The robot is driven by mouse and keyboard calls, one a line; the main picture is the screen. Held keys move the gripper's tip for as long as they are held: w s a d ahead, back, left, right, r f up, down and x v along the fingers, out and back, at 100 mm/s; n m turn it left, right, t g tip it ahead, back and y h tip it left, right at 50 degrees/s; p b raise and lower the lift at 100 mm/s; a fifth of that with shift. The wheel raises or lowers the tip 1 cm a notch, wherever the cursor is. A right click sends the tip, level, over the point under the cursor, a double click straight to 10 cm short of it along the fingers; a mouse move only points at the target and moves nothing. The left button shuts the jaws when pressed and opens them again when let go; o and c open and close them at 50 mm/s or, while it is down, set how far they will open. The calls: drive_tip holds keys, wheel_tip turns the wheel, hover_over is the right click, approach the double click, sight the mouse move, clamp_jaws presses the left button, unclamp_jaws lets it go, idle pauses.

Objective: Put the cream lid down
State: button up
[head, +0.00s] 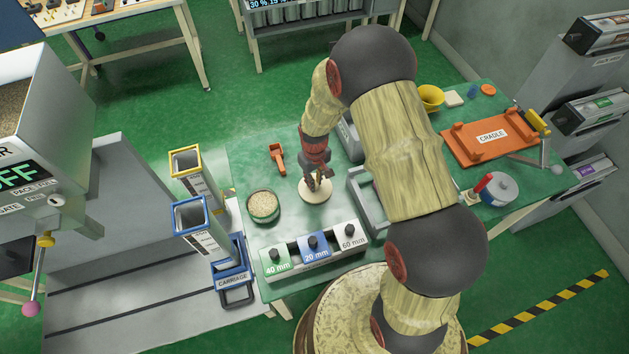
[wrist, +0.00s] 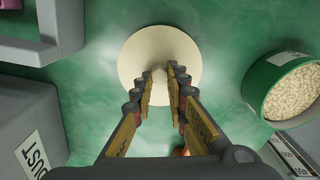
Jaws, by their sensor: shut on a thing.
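The cream lid (head: 314,194) is a round, pale disc over the green table (head: 247,165), between the green tub and the grey bins. In the wrist view the lid (wrist: 140,70) lies flat below the fingers, with a small knob at its centre. My gripper (head: 319,178) points down at the lid. In the wrist view my gripper (wrist: 160,82) has its fingertips on either side of the knob, shut on it. I cannot tell whether the lid touches the table or is just above it.
A green tub of pale pellets (head: 262,206) stands left of the lid, with an orange scoop (head: 277,157) behind. A rack of labelled blocks (head: 314,247) is in front. Grey bins (head: 367,193) stand close on the right. Green tabletop is clear around the lid.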

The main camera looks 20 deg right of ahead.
drive_tip(key=shift+f, duration=0.15)
drive_tip(key=o, duration=0.8)
drive_tip(key=shift+c, duration=0.2)
drive_tip(key=shift+o, duration=0.3)
